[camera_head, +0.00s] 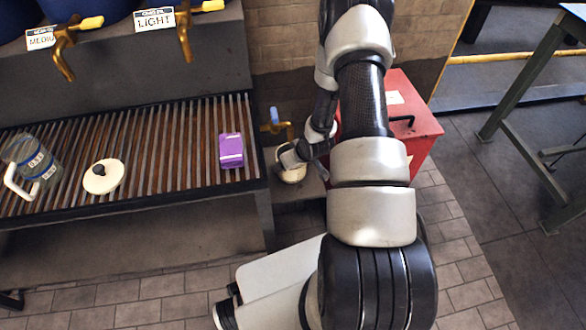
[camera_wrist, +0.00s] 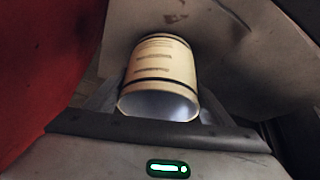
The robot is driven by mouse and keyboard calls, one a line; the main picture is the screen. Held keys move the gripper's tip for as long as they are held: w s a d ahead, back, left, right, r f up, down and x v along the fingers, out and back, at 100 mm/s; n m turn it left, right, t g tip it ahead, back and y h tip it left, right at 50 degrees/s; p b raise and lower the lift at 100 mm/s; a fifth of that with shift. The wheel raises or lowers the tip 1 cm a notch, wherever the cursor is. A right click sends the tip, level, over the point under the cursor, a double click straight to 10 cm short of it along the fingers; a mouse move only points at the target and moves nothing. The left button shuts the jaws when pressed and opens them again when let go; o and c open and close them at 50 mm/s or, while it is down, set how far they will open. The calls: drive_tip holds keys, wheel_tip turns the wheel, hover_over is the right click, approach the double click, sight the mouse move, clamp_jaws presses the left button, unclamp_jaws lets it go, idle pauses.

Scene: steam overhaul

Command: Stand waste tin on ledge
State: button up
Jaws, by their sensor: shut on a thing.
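The waste tin is a cream cylinder with dark bands and printed lines. In the wrist view the tin (camera_wrist: 160,75) lies between my fingers with its open mouth towards the camera. In the head view the tin (camera_head: 292,175) is a small pale round shape beside the right end of the slatted rack. My gripper (camera_head: 292,158) is shut on it, and my arm hides part of this spot. A low grey ledge (camera_head: 302,190) lies around the tin. I cannot tell whether the tin's base touches it.
A red box (camera_head: 412,125) stands close right of my gripper. A blue-handled tap (camera_head: 275,122) is just behind the tin. Tiled floor is open in front.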

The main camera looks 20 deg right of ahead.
drive_tip(key=shift+w+d, duration=0.1)
drive_tip(key=shift+w, duration=0.15)
drive_tip(key=shift+f+b, duration=0.6)
idle(0.5)
drive_tip(key=o, duration=1.3)
drive_tip(key=p+v, duration=0.4)
drive_tip(key=v, duration=1.3)
drive_tip(key=shift+r, duration=0.25)
